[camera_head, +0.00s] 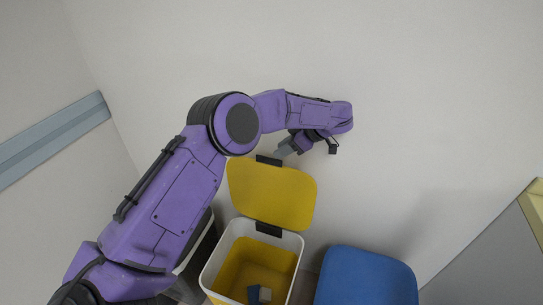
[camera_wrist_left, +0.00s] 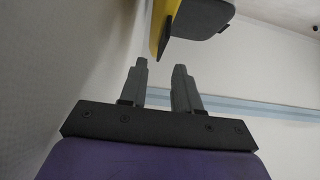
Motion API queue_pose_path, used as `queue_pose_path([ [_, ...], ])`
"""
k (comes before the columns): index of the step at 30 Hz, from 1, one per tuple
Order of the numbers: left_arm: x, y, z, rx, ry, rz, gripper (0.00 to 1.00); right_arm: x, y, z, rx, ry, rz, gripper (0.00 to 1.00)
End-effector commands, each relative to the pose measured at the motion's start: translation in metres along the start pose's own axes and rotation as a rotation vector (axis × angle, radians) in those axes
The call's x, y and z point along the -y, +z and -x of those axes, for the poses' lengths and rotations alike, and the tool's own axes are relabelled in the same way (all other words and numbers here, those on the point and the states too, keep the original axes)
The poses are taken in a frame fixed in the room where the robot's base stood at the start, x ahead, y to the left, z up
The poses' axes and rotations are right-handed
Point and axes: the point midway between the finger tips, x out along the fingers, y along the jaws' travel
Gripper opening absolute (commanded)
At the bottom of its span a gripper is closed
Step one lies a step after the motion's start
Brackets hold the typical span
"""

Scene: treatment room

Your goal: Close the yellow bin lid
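The yellow bin lid (camera_head: 272,193) stands open, raised up at the back of the bin near the wall. A dark hinge joins it to the white-rimmed bin (camera_head: 223,262), which has a yellow inside. My left gripper (camera_head: 282,152) is at the lid's top edge, close to its dark tab (camera_head: 268,160); I cannot tell whether they touch. In the left wrist view the two grey fingers (camera_wrist_left: 160,66) are apart with nothing between them. A yellow edge (camera_wrist_left: 158,25), probably the lid, shows just beyond them beside a dark grey part. My right gripper is not in view.
Small blue and white items (camera_head: 258,294) lie inside the bin. A blue bin lid (camera_head: 366,278) is just to the right. Another bin is partly hidden behind my left arm. The wall (camera_head: 420,100) is close behind, and a grey panel with a yellowish top stands far right.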

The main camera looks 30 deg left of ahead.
Motion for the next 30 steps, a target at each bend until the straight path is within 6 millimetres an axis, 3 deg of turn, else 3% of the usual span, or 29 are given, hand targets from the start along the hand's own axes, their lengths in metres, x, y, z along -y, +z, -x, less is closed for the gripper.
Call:
queue_pose_path([
  [6, -0.005, 0.005, -0.048, -0.004, -0.001, -0.009, 0.32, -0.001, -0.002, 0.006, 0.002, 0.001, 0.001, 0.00],
  [12, -0.005, 0.004, -0.073, -0.005, -0.001, -0.006, 0.32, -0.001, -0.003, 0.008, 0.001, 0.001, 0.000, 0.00],
  [20, -0.005, 0.004, -0.076, -0.005, -0.001, -0.005, 0.32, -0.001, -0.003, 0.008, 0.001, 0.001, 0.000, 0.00],
  [23, -0.005, 0.004, -0.076, -0.006, -0.001, -0.005, 0.03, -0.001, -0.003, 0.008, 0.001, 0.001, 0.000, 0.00],
  [30, -0.004, 0.005, -0.075, -0.005, 0.000, -0.005, 0.00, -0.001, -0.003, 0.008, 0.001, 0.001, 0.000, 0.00],
])
